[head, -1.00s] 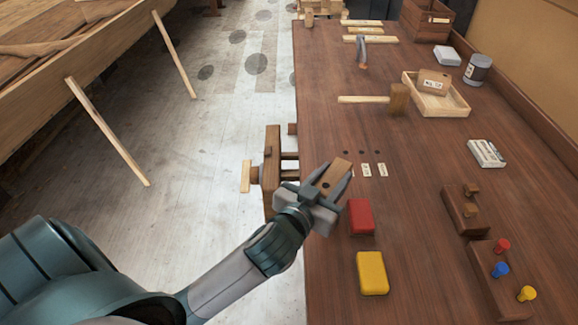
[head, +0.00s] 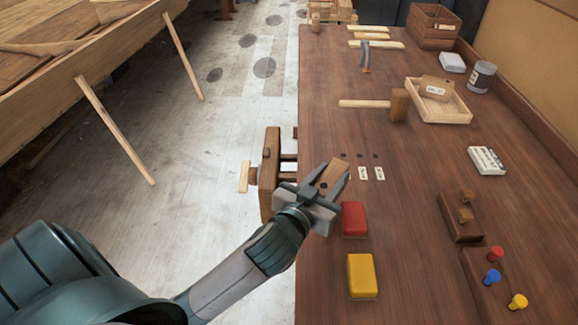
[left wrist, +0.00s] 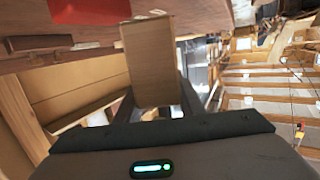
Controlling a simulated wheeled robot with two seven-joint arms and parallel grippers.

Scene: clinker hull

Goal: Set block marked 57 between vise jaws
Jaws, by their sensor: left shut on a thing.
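My left gripper (head: 334,186) is shut on a plain wooden block (head: 333,172), held over the bench's left edge, just right of the vise. In the left wrist view the block (left wrist: 150,60) stands out from between the fingers; no number is readable on it. The wooden vise (head: 269,172) is on the bench's left side. Its outer jaw stands apart from the bench edge, with bars showing across the gap. The block is not between the jaws. The gripper and arm hide part of the vise's near end. My right gripper is out of view.
A red block (head: 354,218) and a yellow block (head: 361,275) lie close to the gripper. Small labels (head: 362,173), a mallet (head: 398,103), a tray (head: 462,117) with another labelled block (head: 436,88), and pegs (head: 492,276) are on the bench (head: 415,220).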

